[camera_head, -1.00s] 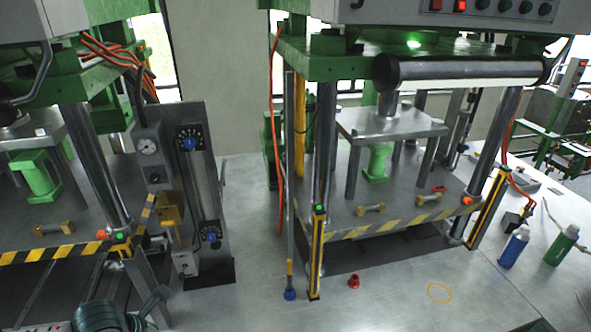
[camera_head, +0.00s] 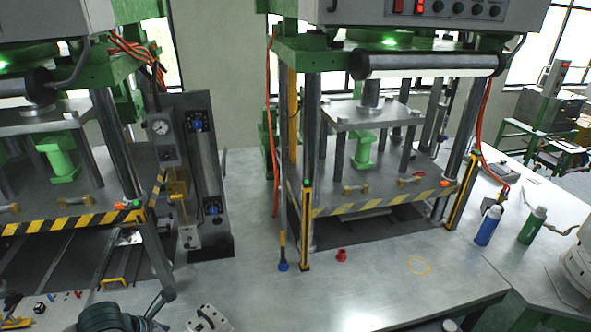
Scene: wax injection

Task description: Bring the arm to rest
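No arm that I can clearly tell as mine shows in the head view, and neither gripper is in view. A dark rounded part (camera_head: 105,318) is cut off by the bottom edge at the left. I cannot tell whether it is part of my arm. The right press (camera_head: 325,212) stands on the grey table (camera_head: 360,272), with a green block (camera_head: 363,150) inside it. The left press (camera_head: 70,222) has a similar green block (camera_head: 57,157).
A control panel (camera_head: 205,165) stands between the presses. A red piece (camera_head: 342,255) lies on the table in front of the right press. A blue bottle (camera_head: 487,226) and a green bottle (camera_head: 532,225) stand at the right. The front middle of the table is clear.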

